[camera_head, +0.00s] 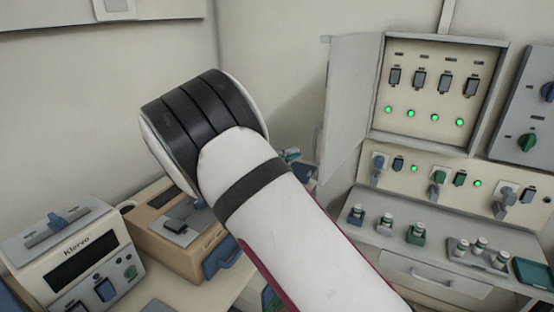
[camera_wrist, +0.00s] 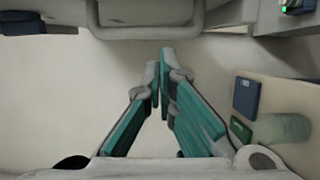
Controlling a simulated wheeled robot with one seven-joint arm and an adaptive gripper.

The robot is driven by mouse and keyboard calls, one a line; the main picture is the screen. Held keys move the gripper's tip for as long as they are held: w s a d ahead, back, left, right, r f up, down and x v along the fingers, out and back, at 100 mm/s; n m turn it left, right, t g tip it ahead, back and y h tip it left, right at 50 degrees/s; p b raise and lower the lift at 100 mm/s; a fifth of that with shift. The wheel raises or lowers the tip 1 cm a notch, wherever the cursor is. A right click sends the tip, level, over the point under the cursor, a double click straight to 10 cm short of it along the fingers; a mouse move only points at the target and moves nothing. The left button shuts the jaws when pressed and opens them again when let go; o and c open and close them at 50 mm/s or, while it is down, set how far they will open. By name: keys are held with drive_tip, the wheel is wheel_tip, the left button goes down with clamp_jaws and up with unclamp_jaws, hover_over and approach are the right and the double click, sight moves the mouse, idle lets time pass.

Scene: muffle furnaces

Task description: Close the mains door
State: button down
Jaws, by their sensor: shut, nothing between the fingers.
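The mains door (camera_head: 352,98) is a pale grey panel at the upper right in the head view. It stands open, swung out to the left of its wall box (camera_head: 433,92). The box shows a row of dark switches above several lit green lamps. My gripper (camera_wrist: 162,62) shows in the wrist view with its teal fingers together and nothing between them. In the head view my arm covers the middle and the gripper cannot be seen. I see no contact between gripper and door. I cannot make out the door in the wrist view.
Below the box, a sloped panel (camera_head: 400,165) carries plugs and switches, above a bench with small jars and a drawer (camera_head: 425,275). A Klervo device (camera_head: 75,250) and a tan device (camera_head: 165,245) stand at left. A dark blue block (camera_wrist: 247,96) lies right of the fingers.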

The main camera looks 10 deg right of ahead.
sight(314, 149)
drive_tip(key=d, duration=0.1)
drive_tip(key=s+d+p, duration=0.1)
drive_tip(key=d, duration=0.1)
drive_tip(key=shift+s+d+r, duration=0.1)
drive_tip(key=shift+s+r, duration=0.05)
drive_tip(key=shift+s, duration=0.05)
drive_tip(key=shift+s+d+p, duration=0.3)
drive_tip(key=shift+d, duration=0.2)
